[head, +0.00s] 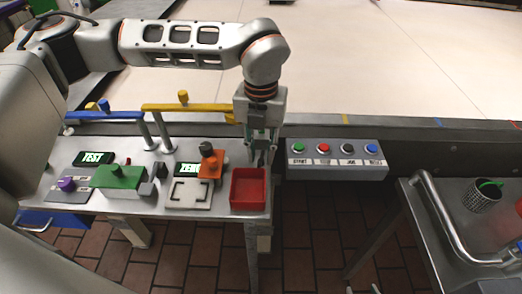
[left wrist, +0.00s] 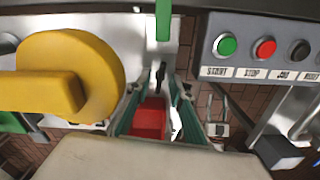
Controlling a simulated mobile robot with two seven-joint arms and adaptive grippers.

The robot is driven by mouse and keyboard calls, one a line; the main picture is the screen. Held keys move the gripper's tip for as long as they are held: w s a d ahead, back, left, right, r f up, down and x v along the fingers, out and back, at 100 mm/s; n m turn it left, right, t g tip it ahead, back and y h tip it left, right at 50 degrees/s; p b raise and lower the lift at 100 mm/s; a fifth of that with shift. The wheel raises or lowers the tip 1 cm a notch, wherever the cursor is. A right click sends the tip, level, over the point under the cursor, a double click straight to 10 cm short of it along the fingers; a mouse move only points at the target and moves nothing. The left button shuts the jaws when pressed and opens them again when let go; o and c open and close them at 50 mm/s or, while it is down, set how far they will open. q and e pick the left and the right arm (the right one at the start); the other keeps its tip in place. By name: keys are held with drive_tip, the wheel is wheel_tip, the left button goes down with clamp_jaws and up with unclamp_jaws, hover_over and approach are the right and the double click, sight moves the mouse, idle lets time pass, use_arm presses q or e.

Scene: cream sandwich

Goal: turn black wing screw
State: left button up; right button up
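My left gripper (head: 262,150) points down at the right end of the left metal table, just behind the red bin. In the left wrist view its two teal fingers (left wrist: 158,105) are apart. A small, narrow black part (left wrist: 160,76), which looks like the black wing screw, shows upright between the fingers over a grey metal surface. I cannot tell whether either finger touches it. In the head view the gripper hides this spot. My right gripper is not in view.
The red bin (head: 248,203) stands at the table's front right corner. A yellow lever (head: 190,107) is close to the gripper and looms large in the left wrist view (left wrist: 75,80). A button box (head: 335,163) is to the right. Devices with displays and an orange block (head: 209,168) stand left.

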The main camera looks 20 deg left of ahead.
use_arm(q)
clamp_jaws()
drive_tip(key=shift+m, duration=0.3)
drive_tip(key=m+p, duration=0.1)
drive_tip(key=m, duration=0.4)
drive_tip(key=shift+r, duration=0.1)
drive_tip(key=m+p, duration=0.1)
drive_tip(key=m, duration=0.4)
drive_tip(key=shift+m, duration=0.4)
drive_tip(key=m+p, duration=0.1)
drive_tip(key=m, duration=0.5)
drive_tip(key=m+p, duration=0.1)
drive_tip(key=m, duration=0.5)
drive_tip(key=shift+w, duration=0.1)
drive_tip(key=shift+m, duration=0.3)
